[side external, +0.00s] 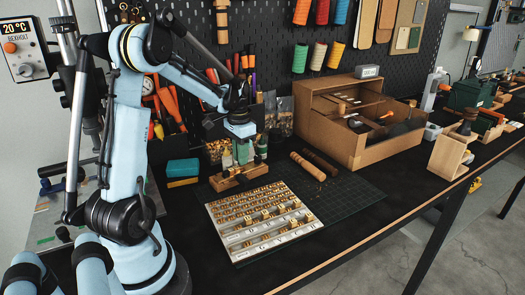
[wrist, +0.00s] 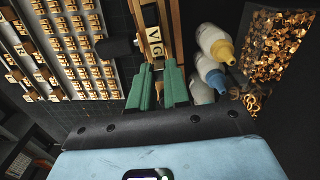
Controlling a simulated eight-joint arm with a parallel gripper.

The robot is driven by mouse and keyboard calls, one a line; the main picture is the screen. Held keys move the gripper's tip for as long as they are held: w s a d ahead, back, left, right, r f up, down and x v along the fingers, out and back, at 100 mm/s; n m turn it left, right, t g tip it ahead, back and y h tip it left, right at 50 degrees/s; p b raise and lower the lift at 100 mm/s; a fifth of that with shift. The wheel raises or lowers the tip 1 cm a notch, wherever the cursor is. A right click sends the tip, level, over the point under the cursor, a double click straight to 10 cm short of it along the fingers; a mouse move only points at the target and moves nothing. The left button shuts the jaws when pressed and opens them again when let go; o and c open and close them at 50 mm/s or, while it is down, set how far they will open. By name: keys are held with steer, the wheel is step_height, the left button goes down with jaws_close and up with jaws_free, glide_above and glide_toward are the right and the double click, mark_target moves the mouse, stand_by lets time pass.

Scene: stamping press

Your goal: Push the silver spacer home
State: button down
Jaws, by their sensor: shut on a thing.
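The wooden type holder (side external: 238,178) lies on the bench behind the letter tray, and its channel runs up the wrist view (wrist: 177,35). Brass type with the letters V and G (wrist: 155,40) sits in the channel. My gripper (wrist: 158,68) has green fingers on both sides of the channel line, just below the G, shut on a small piece. That piece is mostly hidden between the fingers; I take it to be the silver spacer, but its colour and how deep it sits cannot be told. In the side view, my gripper (side external: 241,150) is low over the holder.
A white tray of brass type (side external: 262,220) lies in front of the holder. Bottles with yellow and blue caps (wrist: 214,50) and a bin of brass scraps (wrist: 275,50) stand close on the right in the wrist view. A wooden handle (side external: 307,166) and a cardboard organiser (side external: 345,125) are further right.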

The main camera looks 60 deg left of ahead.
steer(key=shift+f, duration=0.55)
stand_by(0.4)
steer(key=c, duration=1)
jaws_free()
steer(key=shift+r, duration=3.5)
steer(key=shift+w+d+r, duration=0.1)
steer(key=shift+d, duration=0.2)
steer(key=s+d+t, duration=0.1)
steer(key=d+t, duration=0.1)
steer(key=d, duration=0.6)
steer(key=s+d+r+t, duration=0.1)
steer(key=d+t, duration=0.1)
steer(key=d, duration=0.6)
steer(key=s+d+m+t, duration=0.1)
steer(key=d+t, duration=0.2)
steer(key=d, duration=0.6)
steer(key=shift+s+r, duration=0.15)
steer(key=shift+r, duration=0.15)
